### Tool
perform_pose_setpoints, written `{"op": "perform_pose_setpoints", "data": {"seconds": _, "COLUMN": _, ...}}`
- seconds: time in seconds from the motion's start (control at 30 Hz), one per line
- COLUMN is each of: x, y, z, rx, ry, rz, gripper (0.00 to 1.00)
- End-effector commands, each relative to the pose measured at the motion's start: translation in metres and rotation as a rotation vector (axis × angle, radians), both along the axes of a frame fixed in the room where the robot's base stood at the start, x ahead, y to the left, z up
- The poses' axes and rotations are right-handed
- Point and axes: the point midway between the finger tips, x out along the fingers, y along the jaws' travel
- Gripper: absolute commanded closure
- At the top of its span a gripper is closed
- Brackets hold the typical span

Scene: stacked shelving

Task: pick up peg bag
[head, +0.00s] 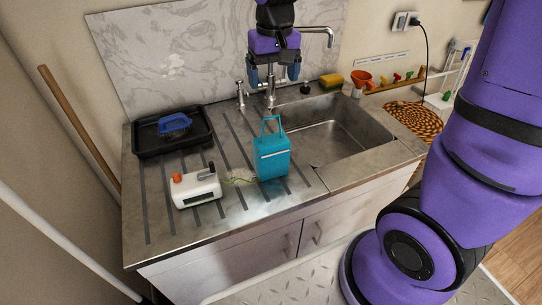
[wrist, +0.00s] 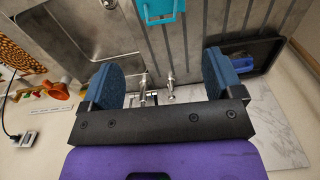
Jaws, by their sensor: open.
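The peg bag appears to be the teal bag (head: 272,160) with a thin upright loop handle, standing on the ribbed steel drainboard just left of the sink basin. In the wrist view only part of the teal bag (wrist: 157,10) shows, at the top edge. My gripper (head: 273,76) is high above the back of the sink, near the tap, behind and above the bag. In the wrist view my gripper (wrist: 163,80) has its two blue fingers wide apart with nothing held between them.
A white device with an orange knob (head: 196,187) stands left of the bag. A black tray (head: 172,138) with a blue brush (head: 174,122) lies at the back left. A yellow sponge (head: 331,81) sits at the back.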

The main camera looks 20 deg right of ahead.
Motion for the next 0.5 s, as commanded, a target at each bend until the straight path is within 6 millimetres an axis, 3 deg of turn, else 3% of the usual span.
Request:
{"op": "perform_pose_setpoints", "data": {"seconds": 0.17, "x": 0.01, "y": 0.006, "z": -0.016, "rx": -0.004, "ry": 0.027, "rz": -0.001, "gripper": 0.14}}
{"op": "perform_pose_setpoints", "data": {"seconds": 0.5, "x": 0.01, "y": 0.006, "z": -0.061, "rx": -0.005, "ry": 0.032, "rz": -0.002, "gripper": 0.14}}
